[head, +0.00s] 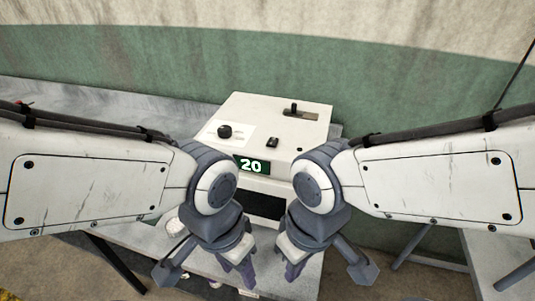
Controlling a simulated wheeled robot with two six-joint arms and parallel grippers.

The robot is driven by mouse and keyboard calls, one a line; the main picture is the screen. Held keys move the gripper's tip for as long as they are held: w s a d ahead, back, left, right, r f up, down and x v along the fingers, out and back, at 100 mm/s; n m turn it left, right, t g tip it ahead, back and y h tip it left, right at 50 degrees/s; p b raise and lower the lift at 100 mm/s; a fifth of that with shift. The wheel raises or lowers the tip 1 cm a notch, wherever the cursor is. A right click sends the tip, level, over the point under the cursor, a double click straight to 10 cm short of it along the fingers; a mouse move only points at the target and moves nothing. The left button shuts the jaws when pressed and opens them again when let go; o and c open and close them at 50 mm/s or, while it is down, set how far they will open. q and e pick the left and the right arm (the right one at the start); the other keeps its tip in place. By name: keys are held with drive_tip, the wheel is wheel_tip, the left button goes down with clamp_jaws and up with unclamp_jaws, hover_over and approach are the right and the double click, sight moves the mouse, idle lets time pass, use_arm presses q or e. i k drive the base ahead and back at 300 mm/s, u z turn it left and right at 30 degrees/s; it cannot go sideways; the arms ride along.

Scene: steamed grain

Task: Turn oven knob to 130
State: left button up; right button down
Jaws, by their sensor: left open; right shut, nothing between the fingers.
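The oven is a white box (262,112) on a grey table, with a green display (251,166) on its front reading 20. A round black knob (224,131) sits on the left of its sloped top panel, by a pale label whose marks are too small to read. My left gripper (238,270) is open, points down in front of the oven and is clear of the knob. My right gripper (294,270) is shut and empty, also low in front of the oven. Neither gripper touches the knob. My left wrist covers part of the oven's front left edge.
A black lever in a slot (294,110) and a small dark switch (273,141) are on the oven top. A dark opening (262,205) is in its front. A small round whitish item (175,227) lies by my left wrist. The table (120,106) is clear left of the oven.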

sight(224, 132)
drive_tip(key=z, duration=0.05)
drive_tip(key=k, duration=0.5)
drive_tip(key=u, duration=1)
drive_tip(key=i, duration=0.65)
drive_tip(key=z, duration=0.4)
